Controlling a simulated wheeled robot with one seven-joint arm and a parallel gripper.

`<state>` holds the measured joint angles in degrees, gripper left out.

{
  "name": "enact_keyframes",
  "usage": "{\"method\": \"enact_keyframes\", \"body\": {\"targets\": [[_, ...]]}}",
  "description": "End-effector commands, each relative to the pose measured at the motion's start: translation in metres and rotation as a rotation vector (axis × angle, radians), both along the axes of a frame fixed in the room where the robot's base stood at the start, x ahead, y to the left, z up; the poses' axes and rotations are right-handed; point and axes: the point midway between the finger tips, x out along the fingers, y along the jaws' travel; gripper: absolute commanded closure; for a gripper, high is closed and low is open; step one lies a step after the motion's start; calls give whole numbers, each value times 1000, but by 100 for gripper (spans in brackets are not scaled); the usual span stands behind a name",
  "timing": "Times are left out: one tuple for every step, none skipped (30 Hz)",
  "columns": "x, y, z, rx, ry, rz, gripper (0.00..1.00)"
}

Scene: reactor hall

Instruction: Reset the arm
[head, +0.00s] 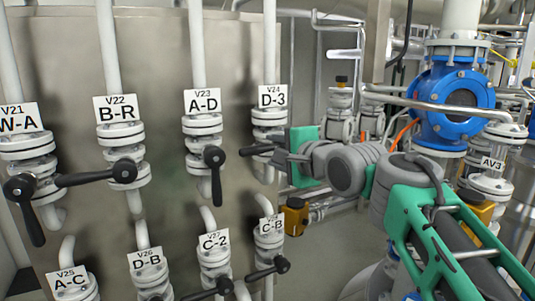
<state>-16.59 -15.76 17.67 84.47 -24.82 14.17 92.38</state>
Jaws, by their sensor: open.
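My arm (355,170) reaches in from the lower right, with green and grey links. My gripper (281,157) is at its left end, close to valve V24 (270,124), labelled D-3. It is open. The black lever (256,150) of V24 points left, just beside the gripper. I cannot tell whether the fingers touch the lever or its hub, since the gripper hides that part. Nothing shows as held.
Valves V21 (27,145), V22 (121,141) and V23 (203,126) stand left on a metal panel (170,215). V23's lever points down, V22's left. Below are V25 to V28, some levers sticking out. A blue valve (432,110) and pipes crowd the right.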

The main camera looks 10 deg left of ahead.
Motion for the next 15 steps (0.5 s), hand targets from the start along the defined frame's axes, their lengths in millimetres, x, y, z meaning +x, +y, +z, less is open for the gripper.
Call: {"method": "enact_keyframes", "body": {"targets": [[-3, -3, 0, 0, 0, 0, 58], [-4, -3, 0, 0, 0, 0, 58], [-4, -4, 1, -1, 1, 0, 58], [-4, -4, 1, -1, 1, 0, 58], [-4, -4, 1, -1, 1, 0, 58], [-4, -4, 1, -1, 1, 0, 58], [-4, -4, 1, -1, 1, 0, 58], [-4, -4, 1, -1, 1, 0, 58], [-4, -3, 1, -1, 1, 0, 58], [-4, -3, 1, -1, 1, 0, 58], [-4, -3, 1, -1, 1, 0, 58], [-4, -3, 1, -25, -21, 6, 58], [-4, -3, 1, -59, -49, 15, 58], [-4, -4, -1, -107, -82, 26, 58], [-5, -5, -6, -197, -132, 48, 58]]}}
